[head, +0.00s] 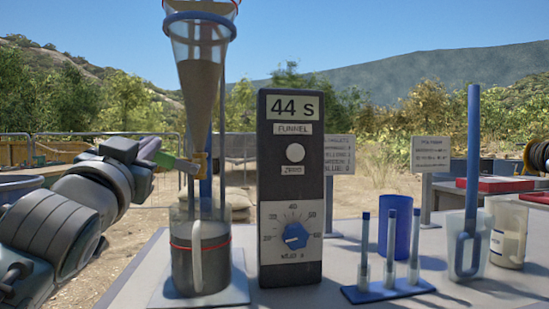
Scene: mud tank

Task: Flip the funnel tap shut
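The clear funnel (200,62) stands in a blue holder at the left, with brown mud inside and a red line near its top. A brass-coloured tap (199,166) is at its lower end, with a green lever (176,161) pointing out to the left. A clear cup with a handle (197,258) stands below, with dark mud up to about its red line. My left gripper (151,151) is at the lever's outer end, touching or very close to it. Its fingers are seen edge-on, so their opening is hidden. My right gripper is out of view.
A timer box (290,190) reading 44 s, with a blue dial, stands right of the cup. Further right are a blue rack of thin tubes (388,289), a blue cup (395,233) and a clear beaker (483,245) holding a blue tool. Bare table shows at the front.

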